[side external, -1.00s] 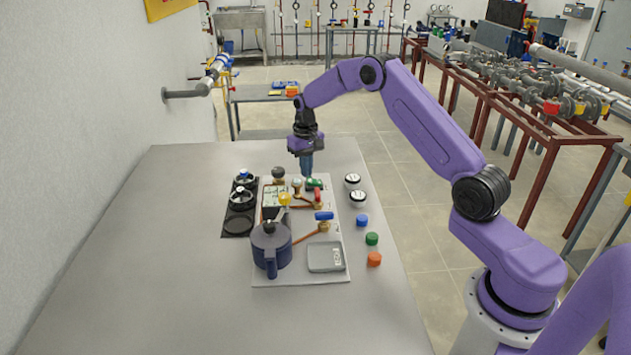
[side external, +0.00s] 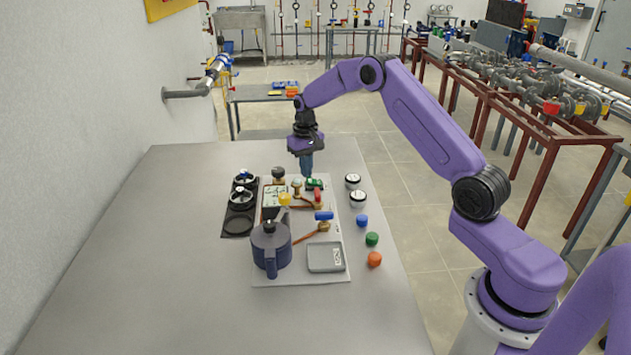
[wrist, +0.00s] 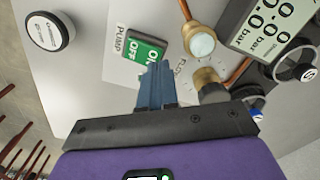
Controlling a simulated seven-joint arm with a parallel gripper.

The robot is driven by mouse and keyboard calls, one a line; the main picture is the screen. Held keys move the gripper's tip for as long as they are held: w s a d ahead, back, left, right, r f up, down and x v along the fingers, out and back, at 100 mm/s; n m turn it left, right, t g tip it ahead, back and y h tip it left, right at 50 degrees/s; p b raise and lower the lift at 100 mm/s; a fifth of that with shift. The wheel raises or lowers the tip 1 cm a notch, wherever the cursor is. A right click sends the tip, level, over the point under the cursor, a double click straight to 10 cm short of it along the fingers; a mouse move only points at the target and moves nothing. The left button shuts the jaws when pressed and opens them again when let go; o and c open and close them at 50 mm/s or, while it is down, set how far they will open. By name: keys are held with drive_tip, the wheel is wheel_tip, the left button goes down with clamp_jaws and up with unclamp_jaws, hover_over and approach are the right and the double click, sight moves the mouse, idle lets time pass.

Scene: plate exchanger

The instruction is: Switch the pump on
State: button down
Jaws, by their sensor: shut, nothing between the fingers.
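The pump switch (wrist: 146,50) is a green rocker marked ON and OFF beside the printed word PUMP in the wrist view. It also shows as a small green block (side external: 315,184) at the far end of the board in the side view. My gripper (wrist: 155,70) has its blue-grey fingers shut together and empty. It points down at the far edge of the board (side external: 262,279) in the side view. In the wrist view the fingertips overlap the switch's lower edge. I cannot tell whether they touch it.
Brass fittings with copper pipe (wrist: 200,42) and a pressure display (wrist: 268,20) stand close to the fingers. White round caps (side external: 353,181) lie to the right in the side view. A dark blue pot-like vessel (side external: 270,250) stands nearer. The table's left half is clear.

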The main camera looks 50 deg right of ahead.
drive_tip(key=shift+f, duration=1.05)
idle(0.7)
wheel_tip(320, 180, up, 7)
idle(1.0)
